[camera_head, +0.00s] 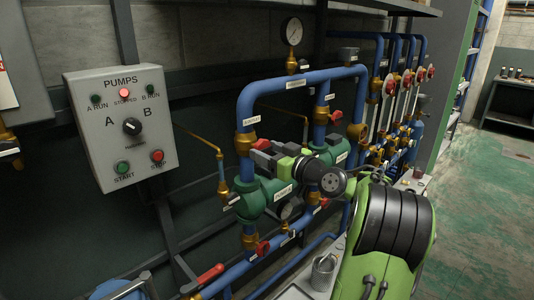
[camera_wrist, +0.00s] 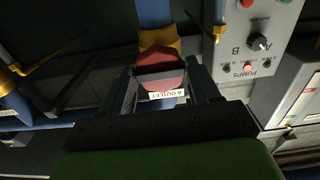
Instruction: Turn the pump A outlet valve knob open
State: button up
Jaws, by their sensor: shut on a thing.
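The pump A outlet valve knob (camera_wrist: 158,62) is red and sits at a brass fitting on a blue pipe. In the wrist view it lies between the two dark fingers of my gripper (camera_wrist: 165,82), above a white "A OUTLET" label (camera_wrist: 167,95). My gripper is shut on the knob. In the head view a bit of the red knob (camera_head: 262,144) shows at the end of my green and black arm, beside the brass fitting (camera_head: 245,143). My gripper and arm hide most of the knob there.
A grey pumps panel (camera_head: 120,128) with an A/B selector, lit red lamp and buttons hangs at the left. A green pump (camera_head: 262,197) and a lower red knob (camera_head: 262,248) are below my arm. A gauge (camera_head: 292,31) stands above the pipes. Several red-handled valves stand at the right.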

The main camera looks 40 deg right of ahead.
jog(key=shift+f+n+b, duration=0.2)
jog(key=shift+n+b, duration=1.8)
jog(key=shift+b, duration=0.85)
jog(key=n, duration=0.4)
jog(key=shift+n, duration=0.9)
jog(key=n, duration=0.7)
jog(key=o, duration=1)
jog(key=shift+r+n, duration=0.15)
jog(key=shift+n, duration=0.15)
jog(key=shift+o, duration=0.2)
jog(key=shift+s, duration=0.1)
